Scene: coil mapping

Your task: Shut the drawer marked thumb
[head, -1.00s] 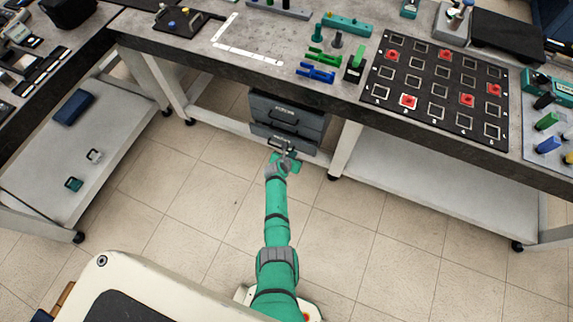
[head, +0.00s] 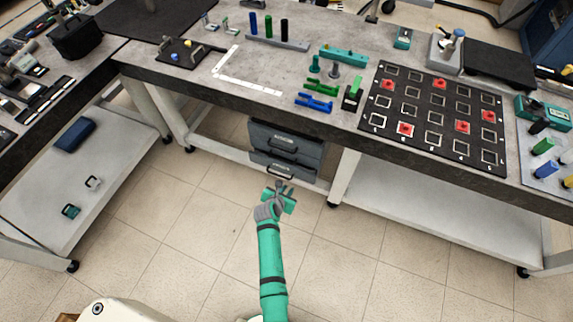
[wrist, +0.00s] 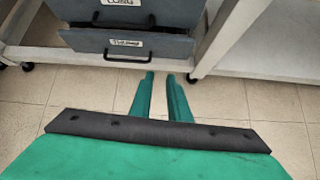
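A dark grey drawer unit (head: 318,150) hangs under the bench. Its lower drawer (head: 262,160) has a white label that appears to read thumb in the wrist view (wrist: 80,42). This drawer appears to stick out slightly from the unit; how far is hard to tell. Its dark bar handle (wrist: 127,59) runs across the front. The upper drawer (wrist: 80,10) bears another label, partly cut off. My gripper (head: 279,186) is in front of and below the lower handle, apart from it. Its two green fingers (wrist: 160,76) are open with a narrow empty gap.
A bench leg (head: 342,165) stands right of the drawer unit, and a white lower shelf (head: 430,200) extends beyond it. A black grid board (head: 420,142) lies on the bench top. The tiled floor (head: 200,225) before the drawers is clear.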

